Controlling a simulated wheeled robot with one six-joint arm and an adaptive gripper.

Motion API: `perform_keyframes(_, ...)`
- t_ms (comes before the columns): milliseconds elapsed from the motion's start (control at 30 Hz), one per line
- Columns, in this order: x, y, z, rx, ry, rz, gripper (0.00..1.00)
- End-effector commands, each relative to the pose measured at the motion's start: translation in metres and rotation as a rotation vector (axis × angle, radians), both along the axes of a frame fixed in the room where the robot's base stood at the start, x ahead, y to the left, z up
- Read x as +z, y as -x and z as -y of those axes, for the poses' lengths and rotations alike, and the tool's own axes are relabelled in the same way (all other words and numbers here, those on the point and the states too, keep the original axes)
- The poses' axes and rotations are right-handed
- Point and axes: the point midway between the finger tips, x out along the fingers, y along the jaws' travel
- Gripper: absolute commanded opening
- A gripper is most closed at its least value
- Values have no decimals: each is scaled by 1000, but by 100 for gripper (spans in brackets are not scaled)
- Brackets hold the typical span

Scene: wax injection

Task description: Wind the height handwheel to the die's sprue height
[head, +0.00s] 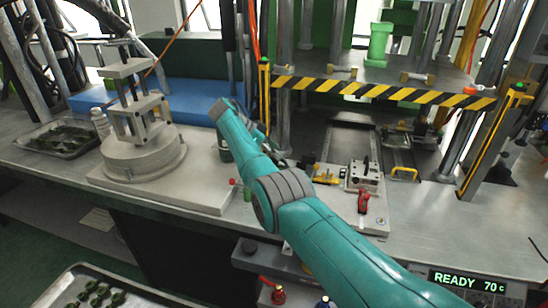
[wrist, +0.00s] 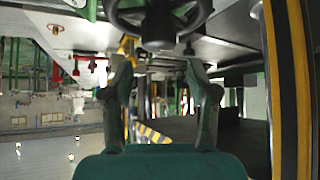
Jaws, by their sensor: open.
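A dark handwheel (wrist: 163,20) with a rim, spokes and a hub shows at the top of the wrist view, cut off by the upper edge. My gripper (wrist: 158,66) is open, its two green fingers apart with nothing held between them. The fingertips are close to the wheel's hub in the picture, with a visible gap; I cannot tell the depth. A small metal block (head: 363,178), possibly the die, sits on a plate right of my arm.
A press with a yellow-black striped plate (head: 385,92) and steel columns stands behind. A grey round fixture (head: 143,152) is at left, beside a tray of green pieces (head: 62,138). A display (head: 468,282) reads READY 70 c. Red-handled valves (head: 278,294) are at the front.

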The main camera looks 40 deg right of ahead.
Motion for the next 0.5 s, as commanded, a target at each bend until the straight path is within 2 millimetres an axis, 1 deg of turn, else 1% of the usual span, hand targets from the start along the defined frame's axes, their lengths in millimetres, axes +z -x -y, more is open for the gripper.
perform_keyframes(33, 11, -1, 0, -1, 0, 4, 59)
perform_keyframes(100, 23, 0, 0, 0, 0, 3, 59)
perform_keyframes(300, 53, 0, 0, -1, 0, 1, 59)
perform_keyframes(400, 61, 0, 0, -1, 0, 1, 59)
perform_keyframes(500, 65, 0, 0, 0, 0, 0, 59)
